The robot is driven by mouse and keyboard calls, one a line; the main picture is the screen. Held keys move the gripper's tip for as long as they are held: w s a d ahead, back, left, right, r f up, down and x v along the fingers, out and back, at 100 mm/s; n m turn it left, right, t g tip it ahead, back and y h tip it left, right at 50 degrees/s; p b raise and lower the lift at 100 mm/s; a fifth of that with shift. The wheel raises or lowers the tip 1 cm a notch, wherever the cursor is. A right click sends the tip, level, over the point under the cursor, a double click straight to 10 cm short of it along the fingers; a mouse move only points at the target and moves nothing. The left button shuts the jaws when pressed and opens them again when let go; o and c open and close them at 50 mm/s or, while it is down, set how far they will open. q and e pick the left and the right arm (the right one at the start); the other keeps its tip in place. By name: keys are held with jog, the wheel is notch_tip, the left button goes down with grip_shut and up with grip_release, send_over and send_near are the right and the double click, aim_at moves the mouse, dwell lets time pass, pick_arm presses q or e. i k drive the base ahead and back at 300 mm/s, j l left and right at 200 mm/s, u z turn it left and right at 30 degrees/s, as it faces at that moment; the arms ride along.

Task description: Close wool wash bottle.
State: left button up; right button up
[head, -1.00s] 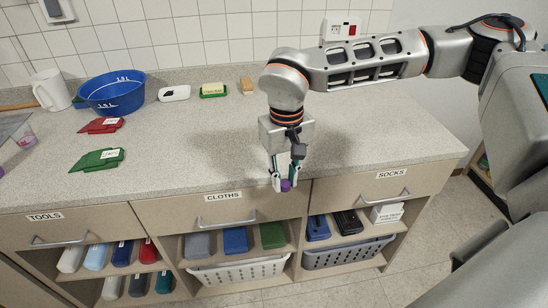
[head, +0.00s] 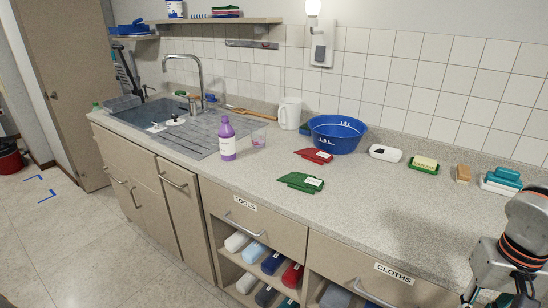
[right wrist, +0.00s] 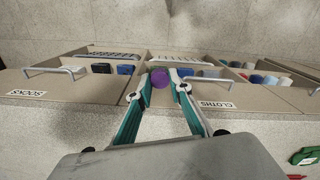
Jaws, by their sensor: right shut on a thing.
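The wool wash bottle (head: 227,142), purple with a white label, stands upright on the counter beside the sink's ribbed drainboard. Its neck points up, but the details of its mouth are too small to tell. My right gripper (right wrist: 161,78) is shut on a round purple cap (right wrist: 160,79), held between its fingertips in the right wrist view. In the head view only part of my right arm shows at the lower right, far from the bottle, and the cap is out of sight. My left gripper is not in view.
Green cloths (head: 299,182), red cloths (head: 313,155), a white jug (head: 290,113) and a blue basin (head: 337,134) are nearby. The counter's front middle is clear.

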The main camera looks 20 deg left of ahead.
aim_at(226, 132)
jog(key=i+j, duration=0.1)
jog(key=j, duration=1.1)
jog(key=i+j, duration=0.15)
jog(key=j, duration=0.4)
jog(key=i+j, duration=0.1)
jog(key=j, duration=0.5)
jog(key=u, duration=0.05)
